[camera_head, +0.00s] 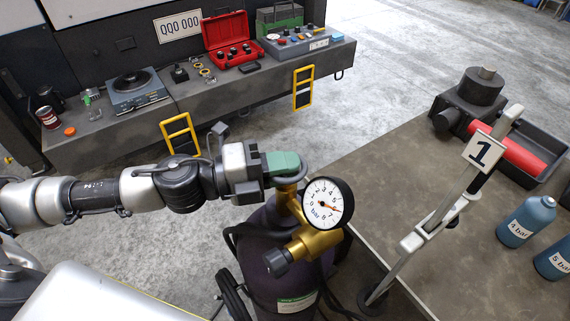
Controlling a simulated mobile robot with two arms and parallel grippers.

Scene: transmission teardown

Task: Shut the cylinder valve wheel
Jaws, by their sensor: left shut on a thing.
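The gas cylinder (290,291) is dark purple and stands upright at the lower middle, beside the table. A brass valve and regulator (316,241) sit on its top, with a round white pressure gauge (327,203) marked in bar. The valve wheel (303,170) is a greyish rounded rim above the brass neck, mostly hidden by my gripper. My left gripper (283,164), with a green finger part, comes in from the left and is shut on the valve wheel. My right gripper is not in view.
A dark bench (215,92) behind holds a red case and instruments. Black hoses hang by the cylinder.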

